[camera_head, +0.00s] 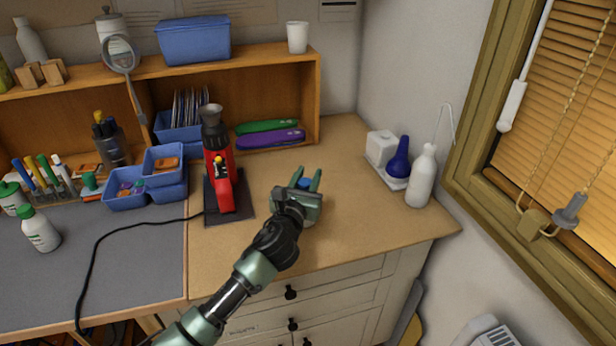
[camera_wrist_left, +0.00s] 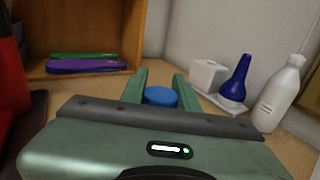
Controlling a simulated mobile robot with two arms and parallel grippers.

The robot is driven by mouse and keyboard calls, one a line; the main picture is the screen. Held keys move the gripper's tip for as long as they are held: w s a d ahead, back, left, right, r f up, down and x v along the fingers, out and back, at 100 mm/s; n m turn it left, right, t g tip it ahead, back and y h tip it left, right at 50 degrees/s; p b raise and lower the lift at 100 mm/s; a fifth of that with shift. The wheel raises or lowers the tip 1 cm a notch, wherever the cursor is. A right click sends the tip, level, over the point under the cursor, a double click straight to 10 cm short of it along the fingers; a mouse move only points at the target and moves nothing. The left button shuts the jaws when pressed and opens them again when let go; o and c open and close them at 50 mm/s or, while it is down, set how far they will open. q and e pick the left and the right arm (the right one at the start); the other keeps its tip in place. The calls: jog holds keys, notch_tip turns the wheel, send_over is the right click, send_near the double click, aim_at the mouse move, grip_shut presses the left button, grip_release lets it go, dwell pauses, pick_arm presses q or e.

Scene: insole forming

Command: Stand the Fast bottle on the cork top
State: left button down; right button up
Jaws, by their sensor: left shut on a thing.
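My left gripper (camera_head: 306,177) is over the tan cork top (camera_head: 350,222), to the right of the red machine. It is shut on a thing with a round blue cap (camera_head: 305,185). In the left wrist view the blue cap (camera_wrist_left: 160,96) sits between the two green fingers (camera_wrist_left: 160,75). The thing's body and label are hidden by the gripper, so I cannot read whether it is the Fast bottle. I cannot tell whether its base touches the cork top. My right gripper is not in view.
A red machine (camera_head: 217,165) stands left of my gripper, its cable running over the grey mat (camera_head: 130,270). A white bottle (camera_head: 422,178) and a blue bulb (camera_head: 399,158) stand at the right wall. Green-capped bottles (camera_head: 39,230) stand far left. The cork around my gripper is clear.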

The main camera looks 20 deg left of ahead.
pick_arm(q)
jog(key=c, duration=1.1)
grip_release()
jog(key=shift+o, duration=0.2)
jog(key=shift+r, duration=0.1)
jog(key=shift+s, duration=0.35)
jog(key=s+b, duration=0.1)
jog(key=s, duration=1)
jog(key=shift+s+d, duration=0.2)
